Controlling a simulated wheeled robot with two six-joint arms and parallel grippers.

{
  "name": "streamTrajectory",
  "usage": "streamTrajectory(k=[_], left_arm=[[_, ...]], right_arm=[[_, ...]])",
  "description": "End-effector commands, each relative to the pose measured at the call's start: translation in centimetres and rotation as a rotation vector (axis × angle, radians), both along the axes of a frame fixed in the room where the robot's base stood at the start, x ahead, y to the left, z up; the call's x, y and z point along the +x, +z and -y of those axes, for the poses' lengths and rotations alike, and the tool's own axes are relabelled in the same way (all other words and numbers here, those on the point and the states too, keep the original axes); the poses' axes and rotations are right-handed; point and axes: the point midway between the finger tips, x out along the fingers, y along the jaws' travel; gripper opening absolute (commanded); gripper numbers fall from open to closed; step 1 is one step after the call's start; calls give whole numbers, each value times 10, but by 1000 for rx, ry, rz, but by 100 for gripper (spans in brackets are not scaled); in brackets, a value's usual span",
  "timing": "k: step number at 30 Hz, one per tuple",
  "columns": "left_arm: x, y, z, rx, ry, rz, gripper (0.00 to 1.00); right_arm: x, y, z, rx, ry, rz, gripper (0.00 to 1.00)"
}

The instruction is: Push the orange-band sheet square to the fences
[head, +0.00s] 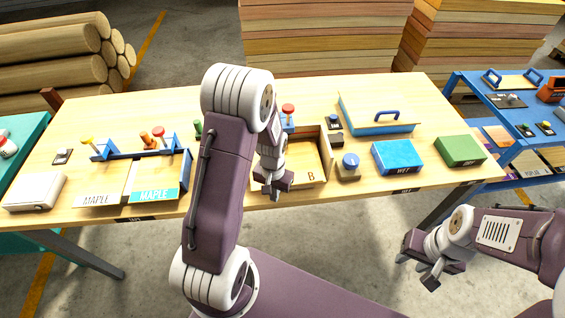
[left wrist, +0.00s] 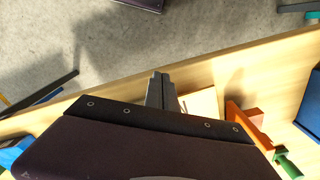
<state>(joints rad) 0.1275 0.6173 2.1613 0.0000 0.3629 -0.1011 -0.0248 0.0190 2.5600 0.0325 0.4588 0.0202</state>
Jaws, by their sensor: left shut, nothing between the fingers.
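No orange-band sheet shows clearly; my left arm hides part of the table in the head view. A maple sheet with a teal band (head: 153,195) and one with a pale band (head: 97,199) lie side by side near the front edge, by a blue fence (head: 125,156). My left gripper (head: 273,190) is shut and empty, over the left part of the tray marked B (head: 322,178). Its closed fingertips (left wrist: 158,78) show near the table edge. A pale flat piece (left wrist: 203,103) and an orange fence-like block (left wrist: 245,120) are beside them. My right gripper (head: 432,277) hangs in front of the table, touching nothing.
Several knobs, including a red one (head: 288,108), rise behind the work. A blue box (head: 397,157), a green box (head: 460,150) and a blue-handled board (head: 380,108) stand on the right. A white device (head: 35,191) sits at the left end.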

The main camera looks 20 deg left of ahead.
Motion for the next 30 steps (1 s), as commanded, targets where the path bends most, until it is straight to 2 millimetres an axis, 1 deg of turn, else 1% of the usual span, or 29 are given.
streamTrajectory(k=[11,30], left_arm=[[0,0,0,0,0,0,0],[14,0,-8,0,0,0,0]], right_arm=[[0,0,0,0,0,0,36],[0,3,0,0,0,0,36]])
